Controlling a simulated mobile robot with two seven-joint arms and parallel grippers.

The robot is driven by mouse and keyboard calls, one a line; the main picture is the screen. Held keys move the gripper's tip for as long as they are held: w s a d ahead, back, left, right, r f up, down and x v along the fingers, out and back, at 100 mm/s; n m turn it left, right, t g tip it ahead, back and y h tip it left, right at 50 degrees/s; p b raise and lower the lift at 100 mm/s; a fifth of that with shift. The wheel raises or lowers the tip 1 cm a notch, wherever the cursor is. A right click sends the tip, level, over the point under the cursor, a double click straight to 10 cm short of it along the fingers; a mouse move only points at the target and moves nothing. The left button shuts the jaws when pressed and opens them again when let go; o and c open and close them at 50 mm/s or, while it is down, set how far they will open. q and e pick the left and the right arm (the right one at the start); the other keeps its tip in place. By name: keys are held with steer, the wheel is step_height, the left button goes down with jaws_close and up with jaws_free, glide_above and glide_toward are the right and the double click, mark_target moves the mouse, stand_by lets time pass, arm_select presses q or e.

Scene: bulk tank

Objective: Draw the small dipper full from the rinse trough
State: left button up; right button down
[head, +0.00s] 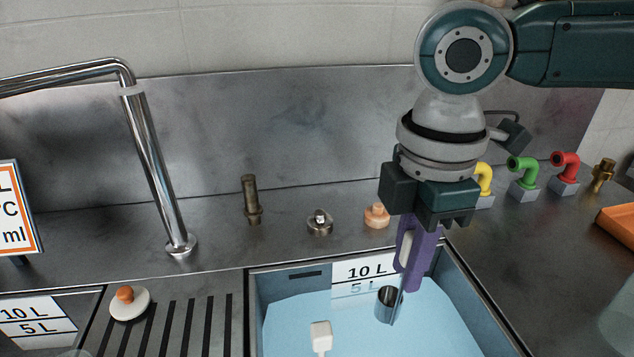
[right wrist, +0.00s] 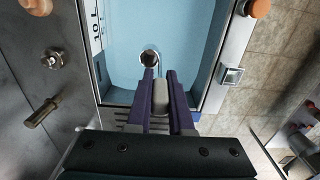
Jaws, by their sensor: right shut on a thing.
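The rinse trough (head: 478,300) is a steel basin of pale blue liquid, with a 10 L / 5 L label (head: 364,268) on its back wall. My right gripper (head: 412,275) points down over the trough's back right, its purple fingers shut on the small dipper's pale grip. The dipper's steel cup (head: 386,304) hangs below, roughly upright, at or just over the liquid; I cannot tell whether it touches or holds any. In the right wrist view the grey grip (right wrist: 160,97) sits between the fingers, with the round cup (right wrist: 149,58) beyond. My left gripper is out of view.
A white block-shaped piece (head: 321,335) shows at the trough's front. A slotted drainboard (head: 185,325) with an orange-knobbed white lid (head: 128,302) lies left. A tall chrome spout (head: 155,165) stands behind it. Yellow, green (head: 523,170) and red (head: 566,165) pipe elbows are at the back right.

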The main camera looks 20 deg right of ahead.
mark_target(397, 308)
steer(key=shift+r, duration=0.1)
steer(key=shift+f, duration=0.2)
steer(key=shift+f+b, duration=0.7)
steer(key=shift+f, duration=1.25)
steer(key=shift+f+b, duration=1.35)
steer(key=shift+f, duration=0.75)
step_height(397, 308, down, 10)
steer(key=b, duration=0.7)
steer(key=shift+f, duration=0.2)
